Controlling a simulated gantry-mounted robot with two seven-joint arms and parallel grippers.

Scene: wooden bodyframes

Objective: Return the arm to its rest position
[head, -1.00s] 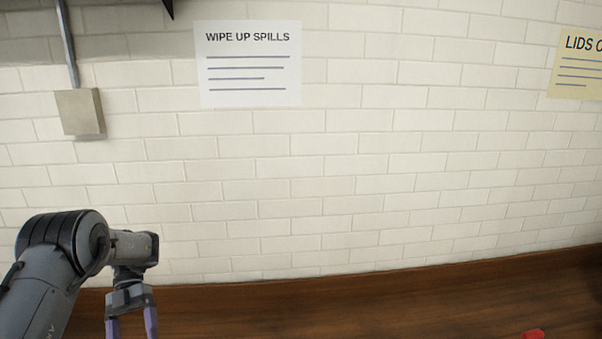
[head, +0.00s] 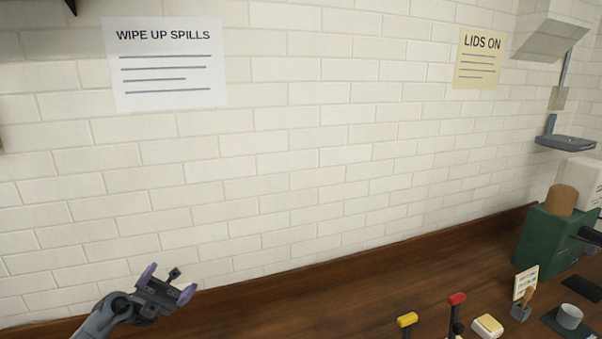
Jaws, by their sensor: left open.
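My left gripper (head: 169,281) is at the lower left of the head view, in front of the brick wall and over the back of the wooden counter (head: 300,305). Its two purple-tipped fingers are spread apart and point up and slightly to the right. Nothing is between them. The arm behind it comes in from the bottom left edge, and only its last part shows. My right gripper is not in this view.
A yellow-topped handle (head: 407,320), a red-topped handle (head: 457,299), a pale block (head: 487,326), a small sign (head: 525,283) and a metal cup (head: 569,316) stand at the lower right. A green machine (head: 550,240) is behind them. The counter between them and my gripper looks clear.

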